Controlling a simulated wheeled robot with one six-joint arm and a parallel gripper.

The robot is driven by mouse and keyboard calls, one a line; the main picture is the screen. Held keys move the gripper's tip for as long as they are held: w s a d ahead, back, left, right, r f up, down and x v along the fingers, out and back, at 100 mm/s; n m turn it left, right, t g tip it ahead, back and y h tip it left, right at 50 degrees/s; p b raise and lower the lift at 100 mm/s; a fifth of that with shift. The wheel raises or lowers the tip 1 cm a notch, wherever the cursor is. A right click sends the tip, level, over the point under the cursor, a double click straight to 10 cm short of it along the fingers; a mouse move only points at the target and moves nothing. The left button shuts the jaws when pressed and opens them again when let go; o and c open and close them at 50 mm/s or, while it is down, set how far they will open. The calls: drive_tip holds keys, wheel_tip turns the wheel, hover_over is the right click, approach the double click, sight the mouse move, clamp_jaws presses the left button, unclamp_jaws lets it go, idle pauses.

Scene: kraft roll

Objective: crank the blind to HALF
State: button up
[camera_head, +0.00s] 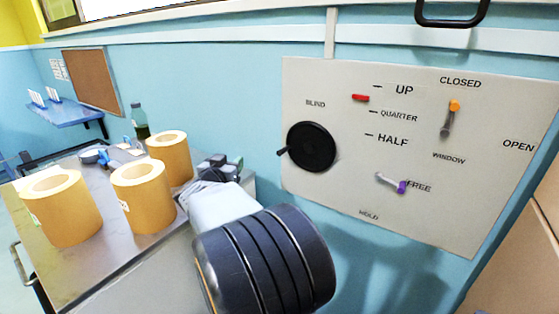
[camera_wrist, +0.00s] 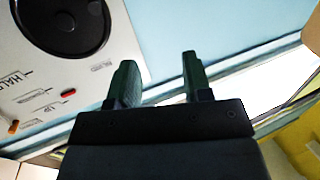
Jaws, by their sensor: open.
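The blind's crank is a black disc (camera_head: 311,147) with a small dark knob (camera_head: 283,152) at its left edge, on a pale wall panel (camera_head: 340,200). A red marker (camera_head: 360,98) sits near the UP mark, above QUARTER and HALF. In the wrist view the black disc (camera_wrist: 62,24) is at the upper left and the red marker (camera_wrist: 68,93) below it. My gripper (camera_head: 222,166) is left of the panel in the head view, apart from the disc. In the wrist view my gripper (camera_wrist: 157,70) has its fingers spread with nothing between them.
An orange-tipped window lever (camera_head: 454,107) points toward CLOSED; a purple-tipped lever (camera_head: 402,187) points toward FREE. Several kraft rolls (camera_head: 143,195) stand on a metal-topped table (camera_head: 95,265) at left, with a green bottle (camera_head: 140,122) behind. A black handle (camera_head: 451,20) is above the panel.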

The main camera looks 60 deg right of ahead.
sight(281, 153)
drive_tip(key=s+d+f+m+g, duration=0.1)
drive_tip(key=d+g, duration=0.1)
drive_tip(key=d, duration=0.4)
drive_tip(key=s+d+f+m+g+h, duration=0.1)
drive_tip(key=s+d, duration=0.1)
drive_tip(key=d, duration=0.4)
drive_tip(key=s+d+f+m+g, duration=0.1)
drive_tip(key=s+d+g, duration=0.1)
drive_tip(key=d, duration=0.4)
drive_tip(key=shift+d+f+m+g+h, duration=0.2)
drive_tip(key=shift+d+m+g+h, duration=0.1)
drive_tip(key=shift+d+m, duration=0.1)
clamp_jaws()
